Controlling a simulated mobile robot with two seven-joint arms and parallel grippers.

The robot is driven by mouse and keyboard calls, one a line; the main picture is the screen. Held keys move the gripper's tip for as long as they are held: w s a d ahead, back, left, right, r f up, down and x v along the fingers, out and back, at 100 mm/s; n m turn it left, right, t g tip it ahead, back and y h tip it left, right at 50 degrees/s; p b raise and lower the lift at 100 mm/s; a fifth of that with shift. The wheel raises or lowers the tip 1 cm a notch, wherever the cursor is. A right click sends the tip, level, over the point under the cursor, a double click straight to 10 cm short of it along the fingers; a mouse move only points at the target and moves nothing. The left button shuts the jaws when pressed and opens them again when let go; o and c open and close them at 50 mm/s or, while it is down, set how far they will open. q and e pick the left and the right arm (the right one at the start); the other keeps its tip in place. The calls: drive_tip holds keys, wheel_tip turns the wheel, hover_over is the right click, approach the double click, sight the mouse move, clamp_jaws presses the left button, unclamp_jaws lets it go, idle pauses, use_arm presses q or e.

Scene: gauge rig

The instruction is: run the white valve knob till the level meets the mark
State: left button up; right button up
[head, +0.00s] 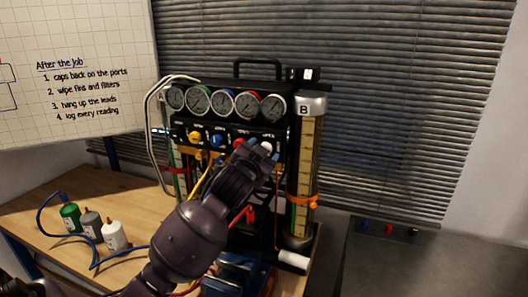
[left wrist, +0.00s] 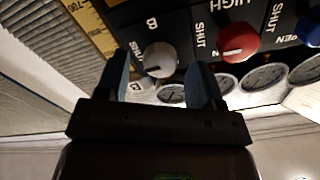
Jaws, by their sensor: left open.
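The white valve knob (head: 266,147) is at the right end of the knob row on the black gauge panel. In the left wrist view the white knob (left wrist: 160,59) sits between my fingertips, with gaps on both sides. My left gripper (head: 259,150) is open at the panel; its blue-grey fingers show in the left wrist view (left wrist: 160,68). The clear cylinder B (head: 304,160) stands right of the panel, with an orange marker ring (head: 301,201) low on it. I cannot make out the liquid level. My right gripper is not in view.
A red knob (left wrist: 238,42) is beside the white one, with blue (head: 216,140) and yellow (head: 194,137) knobs farther left. Round gauges (head: 223,103) line the panel top. Hoses hang below the panel. Small bottles (head: 92,226) stand on the wooden bench (head: 40,237) at left.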

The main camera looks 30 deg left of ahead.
use_arm(q)
drive_tip(key=b+v, duration=0.1)
drive_tip(key=v, duration=0.8)
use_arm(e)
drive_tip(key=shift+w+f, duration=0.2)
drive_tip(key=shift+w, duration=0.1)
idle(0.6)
